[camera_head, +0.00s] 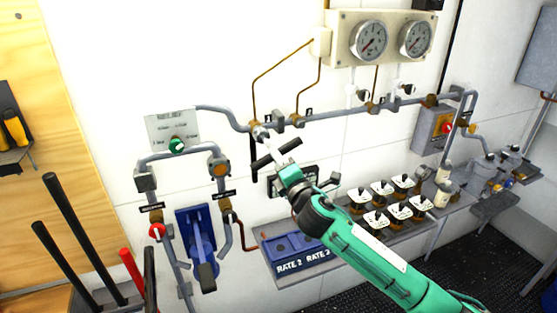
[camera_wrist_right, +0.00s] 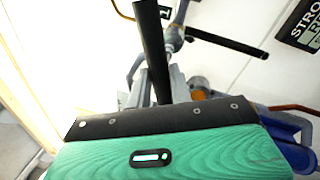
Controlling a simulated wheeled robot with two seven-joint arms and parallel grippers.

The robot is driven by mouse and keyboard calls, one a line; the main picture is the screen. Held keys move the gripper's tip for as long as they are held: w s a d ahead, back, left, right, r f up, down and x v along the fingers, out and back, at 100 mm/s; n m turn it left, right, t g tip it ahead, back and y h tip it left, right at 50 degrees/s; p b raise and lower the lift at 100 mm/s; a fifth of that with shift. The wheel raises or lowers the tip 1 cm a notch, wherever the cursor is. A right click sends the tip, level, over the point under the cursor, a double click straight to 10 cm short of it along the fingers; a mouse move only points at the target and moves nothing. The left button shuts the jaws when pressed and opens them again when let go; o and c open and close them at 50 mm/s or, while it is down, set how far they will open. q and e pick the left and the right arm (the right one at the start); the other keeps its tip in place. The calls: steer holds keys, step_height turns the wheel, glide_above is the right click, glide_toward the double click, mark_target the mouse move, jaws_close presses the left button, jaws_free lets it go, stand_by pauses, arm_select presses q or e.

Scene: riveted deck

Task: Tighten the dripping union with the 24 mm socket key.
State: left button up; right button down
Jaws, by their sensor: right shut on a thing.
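My right gripper (camera_head: 286,168) comes up from the lower right and is shut on the socket key, which has a black bar handle (camera_head: 288,147). The key's far end lies at a union (camera_head: 260,132) on the grey wall pipe; whether it is seated there I cannot tell. In the right wrist view a thick black bar (camera_wrist_right: 153,45) rises from between the grey fingers (camera_wrist_right: 162,90), and a second black bar (camera_wrist_right: 235,45) slants off to the right near the pipe. The socket's size marking and any drip cannot be made out. My left gripper is out of view.
Two gauges (camera_head: 393,38) hang above the pipe. Blue lever (camera_head: 203,245) and red valve (camera_head: 157,231) are at left. Long black handles (camera_head: 75,240) stand at lower left.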

steer(key=shift+b+x, duration=0.3)
steer(key=shift+x, duration=1)
stand_by(1.0)
steer(key=shift+d+f, duration=0.1)
steer(key=shift+f, duration=0.1)
steer(key=shift+m+b, duration=0.5)
steer(key=shift+m, duration=0.3)
steer(key=shift+r, duration=0.1)
steer(key=shift+p, duration=0.3)
steer(key=shift+n+p, duration=0.35)
steer(key=shift+n, duration=0.15)
steer(key=shift+s, duration=0.15)
steer(key=shift+r+p+v, duration=0.15)
steer(key=shift+p+v, duration=0.15)
steer(key=shift+v, duration=0.55)
steer(key=shift+r+p+v, duration=0.15)
steer(key=shift+p+v, duration=0.1)
steer(key=shift+v, duration=0.65)
steer(key=shift+r+p+v, duration=0.2)
steer(key=shift+p+v, duration=0.1)
steer(key=shift+v, duration=0.55)
steer(key=shift+s, duration=0.15)
